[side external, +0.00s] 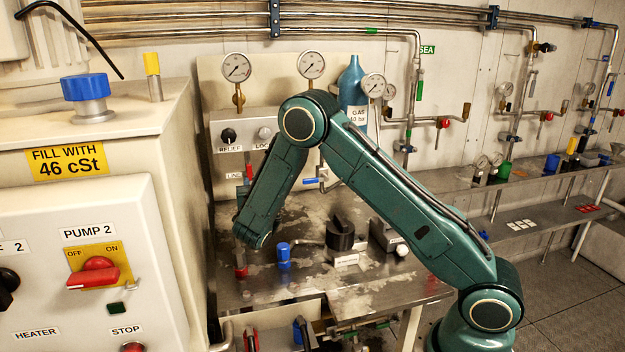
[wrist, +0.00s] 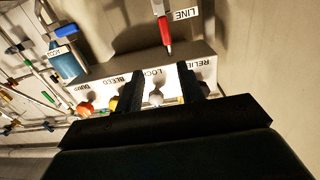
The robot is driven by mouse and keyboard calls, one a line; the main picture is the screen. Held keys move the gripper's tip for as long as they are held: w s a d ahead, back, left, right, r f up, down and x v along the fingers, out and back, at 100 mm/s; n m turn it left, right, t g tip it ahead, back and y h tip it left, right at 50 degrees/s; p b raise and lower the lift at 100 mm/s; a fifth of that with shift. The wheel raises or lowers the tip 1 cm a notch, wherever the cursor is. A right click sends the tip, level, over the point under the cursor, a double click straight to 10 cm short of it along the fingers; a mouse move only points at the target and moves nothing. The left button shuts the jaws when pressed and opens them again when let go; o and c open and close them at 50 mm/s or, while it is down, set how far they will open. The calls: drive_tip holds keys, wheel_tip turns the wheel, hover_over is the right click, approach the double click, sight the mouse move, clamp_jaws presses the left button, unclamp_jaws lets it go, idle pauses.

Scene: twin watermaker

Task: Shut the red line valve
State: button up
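The red line valve shows in the wrist view as a slim red handle (wrist: 165,32) with a pale tip, beside a LINE label (wrist: 186,14). In the side view its red handle (side external: 249,173) is small, next to the LINE label and partly behind my arm. My gripper (wrist: 158,72) shows in the wrist view as two black fingers set apart, open with nothing gripped. The handle lies beyond the fingertips, towards the top of the picture, and does not appear touched. In the side view my fingers cannot be made out.
A white panel (wrist: 205,70) carries RELIEF, LOCK, BLEED and DUMP labels; a silver knob (wrist: 156,96) shows between my fingers. A blue gas bottle (side external: 352,80) and gauges (side external: 237,67) stand behind my arm. A blue-capped part (side external: 283,256) and black knob (side external: 340,234) sit on the metal bench.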

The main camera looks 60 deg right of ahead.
sight(249, 169)
drive_tip(key=shift+w+a+f+n+t, duration=0.3)
drive_tip(key=shift+w+f+t, duration=0.1)
drive_tip(key=shift+f, duration=0.2)
drive_tip(key=shift+w+d, duration=0.1)
drive_tip(key=shift+x, duration=6.8)
clamp_jaws()
